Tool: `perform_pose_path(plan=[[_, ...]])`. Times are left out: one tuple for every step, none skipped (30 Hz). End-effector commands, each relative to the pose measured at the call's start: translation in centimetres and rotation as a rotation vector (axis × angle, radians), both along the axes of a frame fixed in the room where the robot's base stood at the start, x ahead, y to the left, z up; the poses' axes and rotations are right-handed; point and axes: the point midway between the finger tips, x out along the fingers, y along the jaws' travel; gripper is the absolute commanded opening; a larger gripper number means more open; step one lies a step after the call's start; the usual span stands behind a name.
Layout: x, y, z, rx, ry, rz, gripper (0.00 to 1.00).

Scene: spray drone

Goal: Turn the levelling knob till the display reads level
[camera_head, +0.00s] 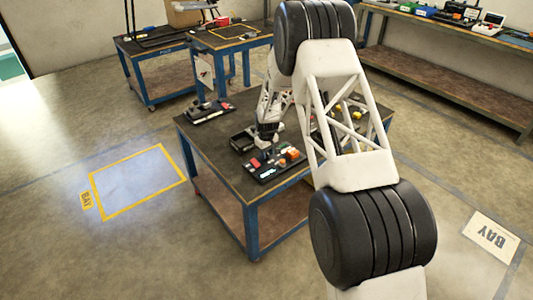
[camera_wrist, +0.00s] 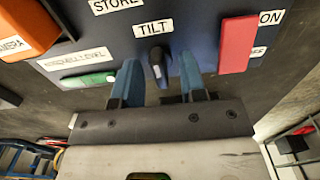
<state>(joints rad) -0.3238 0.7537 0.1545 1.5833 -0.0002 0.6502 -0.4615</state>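The dark control panel (camera_wrist: 205,35) fills the upper part of the wrist view; in the head view (camera_head: 272,164) it lies on the blue-legged table. A small dark knob with a pale mark (camera_wrist: 156,62) sits under the TILT label (camera_wrist: 153,28). My gripper (camera_wrist: 158,80) has its two blue fingers on either side of this knob, with visible gaps, so it looks open. A green bar (camera_wrist: 88,80) lies left of the fingers, below a label ending in LEVEL (camera_wrist: 76,59). No display reading is legible in either view.
A red lever (camera_wrist: 237,44) by the ON label stands close right of the fingers. An orange block (camera_wrist: 27,28) by a CAMERA label is at the upper left. A black tray (camera_head: 242,141) and a dark device (camera_head: 210,110) share the table (camera_head: 225,175).

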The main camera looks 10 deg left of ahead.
Motion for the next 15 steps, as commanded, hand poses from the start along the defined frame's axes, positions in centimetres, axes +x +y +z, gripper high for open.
perform_pose_path(plan=[[0.01,0.01,0.01,0.0,0.0,0.0,0.38],[0.01,0.01,0.02,0.0,0.0,0.0,0.37],[0.01,0.01,0.02,0.0,0.0,0.0,0.31],[0.01,0.01,0.02,0.0,0.0,0.0,0.26],[0.0,0.0,0.02,0.0,0.0,0.0,0.21],[0.01,0.01,0.03,0.0,0.0,0.0,0.15],[0.01,0.01,0.03,0.0,0.0,0.0,0.11],[0.01,0.01,0.03,0.0,0.0,0.0,0.06],[0.01,0.01,0.03,0.0,0.0,0.0,0.0],[0.01,0.01,0.03,0.0,0.0,0.0,0.0],[0.01,0.01,0.03,0.0,0.0,0.0,0.0],[0.01,0.01,0.03,0.0,0.0,0.0,0.0],[0.01,0.01,0.03,0.0,0.0,0.0,0.0],[0.01,0.01,0.04,0.0,0.0,-0.001,0.0],[0.01,0.01,0.04,0.0,0.0,-0.002,0.0]])
